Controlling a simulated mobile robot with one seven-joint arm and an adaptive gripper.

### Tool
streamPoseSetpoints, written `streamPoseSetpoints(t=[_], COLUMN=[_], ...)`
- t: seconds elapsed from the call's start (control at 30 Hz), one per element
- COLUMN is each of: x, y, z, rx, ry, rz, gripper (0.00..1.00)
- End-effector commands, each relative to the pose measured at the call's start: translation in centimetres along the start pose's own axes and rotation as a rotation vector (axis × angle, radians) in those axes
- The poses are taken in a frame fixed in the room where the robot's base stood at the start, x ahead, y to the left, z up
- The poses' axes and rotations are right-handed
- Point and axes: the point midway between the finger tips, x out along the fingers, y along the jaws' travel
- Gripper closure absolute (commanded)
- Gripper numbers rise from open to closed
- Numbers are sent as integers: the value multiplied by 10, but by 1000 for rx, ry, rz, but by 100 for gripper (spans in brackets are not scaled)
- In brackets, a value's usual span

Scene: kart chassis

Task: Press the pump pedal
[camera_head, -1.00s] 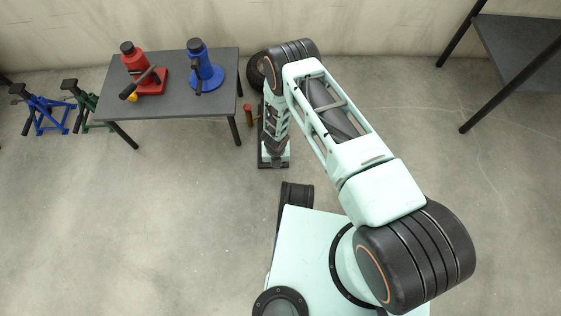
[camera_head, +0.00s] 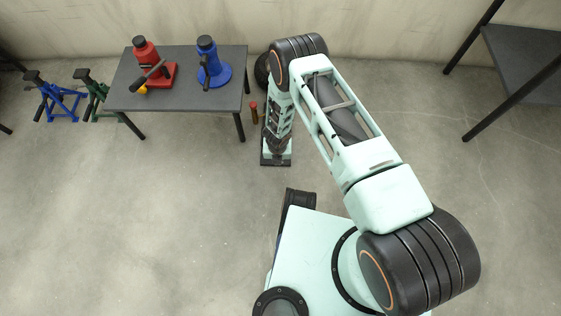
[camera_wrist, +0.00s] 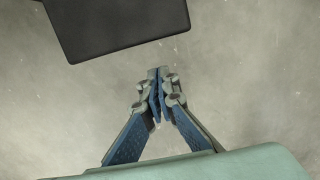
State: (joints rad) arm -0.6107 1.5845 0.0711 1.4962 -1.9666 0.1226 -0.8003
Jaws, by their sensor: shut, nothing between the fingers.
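My gripper (camera_wrist: 159,72) is shut and empty in the wrist view, its two blue-and-grey fingers meeting at the tips. A flat dark slab (camera_wrist: 115,22), which may be the pump pedal, lies at the top of that view, ahead and to the left of the fingertips. The fingertips do not overlap it in the picture; I cannot tell the height gap. In the head view a dark plate (camera_head: 275,163) shows on the floor under the end of my arm. My arm hides much of that spot and my fingers there.
A grey table (camera_head: 180,97) at the back left holds a red jack (camera_head: 148,62) and a blue jack (camera_head: 209,65). A small red post (camera_head: 253,113) stands beside my arm. Blue (camera_head: 58,100) and green stands sit far left. A dark shelf (camera_head: 525,60) is at right. Open floor lies left and right.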

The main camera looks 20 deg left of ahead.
Motion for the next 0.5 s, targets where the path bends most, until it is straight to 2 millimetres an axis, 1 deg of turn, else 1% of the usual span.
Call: streamPoseSetpoints(t=[0.03,0.2,0.3,0.4,0.5], x=[-22,-61,-78,-90,-97], y=[-1,-1,-1,-1,-1], z=[-1,-8,-11,-14,-16], rx=[6,3,3,2,2], ry=[2,1,1,1,1], rz=[1,1,0,1,0], gripper=[100,100,100,100,100])
